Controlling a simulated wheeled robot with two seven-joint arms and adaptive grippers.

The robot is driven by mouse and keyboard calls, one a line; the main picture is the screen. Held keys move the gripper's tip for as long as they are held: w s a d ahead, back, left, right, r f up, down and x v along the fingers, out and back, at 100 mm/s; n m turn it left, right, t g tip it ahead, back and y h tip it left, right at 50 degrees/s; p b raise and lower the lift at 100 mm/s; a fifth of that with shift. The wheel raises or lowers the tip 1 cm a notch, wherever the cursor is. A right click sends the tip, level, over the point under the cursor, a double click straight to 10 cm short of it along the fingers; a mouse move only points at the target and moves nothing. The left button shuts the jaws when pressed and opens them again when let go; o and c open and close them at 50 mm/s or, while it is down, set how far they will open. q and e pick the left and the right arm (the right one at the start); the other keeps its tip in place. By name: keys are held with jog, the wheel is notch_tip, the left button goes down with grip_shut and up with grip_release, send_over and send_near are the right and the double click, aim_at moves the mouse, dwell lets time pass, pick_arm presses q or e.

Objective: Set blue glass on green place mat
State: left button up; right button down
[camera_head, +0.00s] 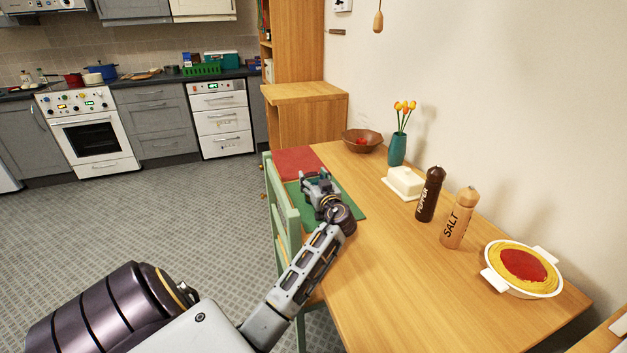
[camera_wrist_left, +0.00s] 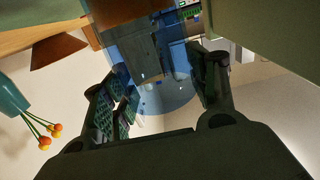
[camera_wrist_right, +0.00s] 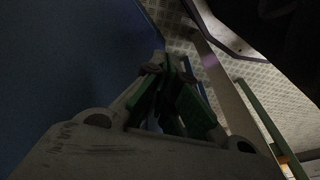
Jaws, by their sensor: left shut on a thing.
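My left gripper (camera_head: 313,178) is over the green place mat (camera_head: 350,206) at the near left side of the wooden table. In the left wrist view its fingers (camera_wrist_left: 155,80) are shut on the clear blue glass (camera_wrist_left: 150,55). The glass is hidden behind the gripper in the head view, so I cannot tell whether its base touches the mat. My right gripper (camera_wrist_right: 168,85) shows only in the right wrist view, with its fingers together and nothing seen between them.
A red mat (camera_head: 298,160) lies beyond the green one. A green chair (camera_head: 284,215) stands at the table's left edge. A wooden bowl (camera_head: 362,141), teal vase (camera_head: 397,149), butter dish (camera_head: 404,183), pepper mill (camera_head: 430,195), salt mill (camera_head: 459,219) and pasta dish (camera_head: 522,270) line the wall side.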

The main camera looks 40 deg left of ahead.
dwell(0.3)
pick_arm(q)
jog(key=o, duration=1.6)
jog(key=v, duration=1.2)
